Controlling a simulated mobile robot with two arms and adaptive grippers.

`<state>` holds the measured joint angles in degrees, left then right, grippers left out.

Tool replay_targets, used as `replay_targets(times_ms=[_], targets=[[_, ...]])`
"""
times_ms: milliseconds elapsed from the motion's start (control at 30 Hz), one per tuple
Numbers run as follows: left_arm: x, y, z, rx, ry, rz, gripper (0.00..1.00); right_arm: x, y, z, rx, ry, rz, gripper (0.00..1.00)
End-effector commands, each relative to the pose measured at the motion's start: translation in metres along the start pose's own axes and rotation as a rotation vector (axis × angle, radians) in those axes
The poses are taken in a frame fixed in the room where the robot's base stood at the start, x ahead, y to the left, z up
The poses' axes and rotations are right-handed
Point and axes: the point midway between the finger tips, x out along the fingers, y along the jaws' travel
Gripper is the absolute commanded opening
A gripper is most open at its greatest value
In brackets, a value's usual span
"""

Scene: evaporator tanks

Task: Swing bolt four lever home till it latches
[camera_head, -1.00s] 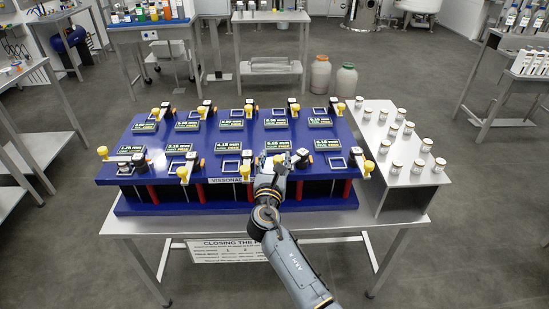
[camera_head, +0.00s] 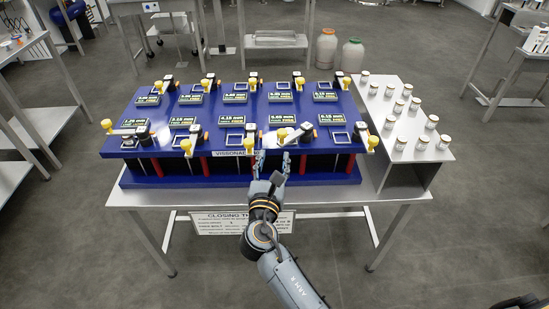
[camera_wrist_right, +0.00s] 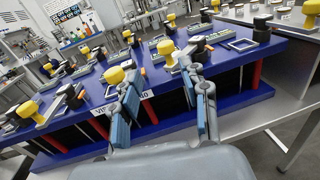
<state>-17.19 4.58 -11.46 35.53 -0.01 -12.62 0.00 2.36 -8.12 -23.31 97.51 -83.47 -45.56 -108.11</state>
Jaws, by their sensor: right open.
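The blue evaporator block (camera_head: 226,172) stands on the steel table, with two rows of black clamps, yellow-knobbed levers and small displays. I take the fourth lever from the left in the front row as bolt four's; its lever (camera_head: 298,133) lies crosswise, with its yellow knob (camera_head: 282,133) to the left. Whether it is latched cannot be told. My right gripper (camera_head: 272,160) is open and empty at the block's front edge, just in front of that lever. In the right wrist view, its spread fingers (camera_wrist_right: 160,75) point toward the levers. My left gripper is out of view.
A steel stand (camera_head: 405,155) with several small white jars is to the block's right. Neighbouring front-row levers (camera_head: 193,138) stick out toward the front edge. A sign (camera_head: 240,222) hangs under the table's front. The table strip before the block is clear.

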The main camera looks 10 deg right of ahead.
Motion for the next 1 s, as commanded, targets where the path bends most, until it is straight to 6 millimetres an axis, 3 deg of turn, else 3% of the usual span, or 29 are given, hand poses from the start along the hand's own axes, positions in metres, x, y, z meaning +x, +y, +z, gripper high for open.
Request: replay_targets(times_ms=[33, 167, 200, 600, 1000], targets=[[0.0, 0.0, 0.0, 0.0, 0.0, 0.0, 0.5, 0.001, -0.001, -0.001, 0.01, -0.001, 0.003, 0.29], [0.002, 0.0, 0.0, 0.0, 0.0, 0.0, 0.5, 0.007, -0.01, -0.011, 0.121, -0.003, 0.04, 0.03], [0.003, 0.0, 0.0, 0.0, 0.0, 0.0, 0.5, 0.01, -0.015, -0.015, 0.185, -0.002, 0.061, 0.0], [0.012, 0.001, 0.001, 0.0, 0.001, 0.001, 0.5, 0.04, -0.075, -0.051, 1.105, 0.191, 0.328, 0.0], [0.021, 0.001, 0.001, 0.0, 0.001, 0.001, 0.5, 0.044, -0.131, -0.04, 2.006, 0.716, 0.392, 0.0]])
